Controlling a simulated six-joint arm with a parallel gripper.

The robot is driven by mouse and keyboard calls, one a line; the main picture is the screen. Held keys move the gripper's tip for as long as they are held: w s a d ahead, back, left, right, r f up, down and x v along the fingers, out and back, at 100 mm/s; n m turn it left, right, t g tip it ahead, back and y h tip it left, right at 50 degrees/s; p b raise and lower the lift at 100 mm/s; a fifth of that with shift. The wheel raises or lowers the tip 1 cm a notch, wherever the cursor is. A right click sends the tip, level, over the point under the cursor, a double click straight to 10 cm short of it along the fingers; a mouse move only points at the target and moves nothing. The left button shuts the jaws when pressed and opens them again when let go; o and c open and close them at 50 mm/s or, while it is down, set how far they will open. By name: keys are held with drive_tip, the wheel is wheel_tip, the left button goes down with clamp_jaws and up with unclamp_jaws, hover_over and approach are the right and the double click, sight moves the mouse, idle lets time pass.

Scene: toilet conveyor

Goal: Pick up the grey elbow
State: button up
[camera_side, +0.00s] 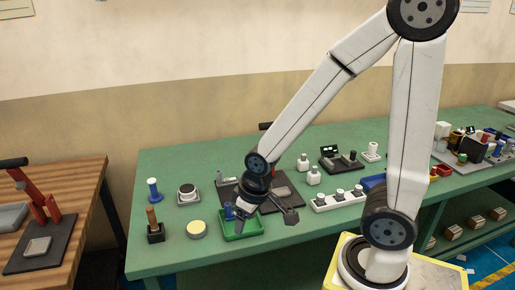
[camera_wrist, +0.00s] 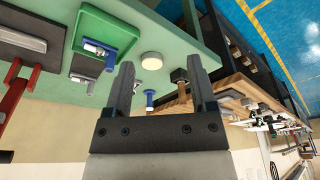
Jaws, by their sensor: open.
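The green tray (camera_side: 250,229) lies near the front edge of the green table, partly hidden by my gripper (camera_side: 265,219) in the side view. In the wrist view the tray (camera_wrist: 128,36) holds a small grey-white piece (camera_wrist: 94,48), which may be the grey elbow, with a blue part (camera_wrist: 110,60) against it. The shape is too small to be sure. My gripper (camera_wrist: 161,68) is open, with its two dark fingers spread and nothing between them. In the side view it hangs over the tray area, tilted, with one finger in front of the tray.
A cream disc (camera_side: 197,229), a wooden-handled stamp (camera_side: 154,228), a blue peg (camera_side: 153,189) and a round white-rimmed device (camera_side: 187,193) stand left of the tray. A dark press base (camera_side: 284,195) lies behind my gripper. A white strip with dark knobs (camera_side: 338,200) stands to the right.

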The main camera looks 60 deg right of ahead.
drive_tip(key=m+t, duration=1.1)
drive_tip(key=m, duration=2.5)
hover_over(219, 183)
drive_tip(key=s, duration=0.6)
drive_tip(key=f, duration=1)
drive_tip(key=shift+s+d+f, duration=0.2)
drive_tip(key=shift+d+f, duration=0.2)
drive_tip(key=shift+x, duration=1.3)
drive_tip(key=shift+w+f, duration=0.1)
drive_tip(key=shift+w, duration=0.05)
drive_tip(key=shift+x, duration=2.45)
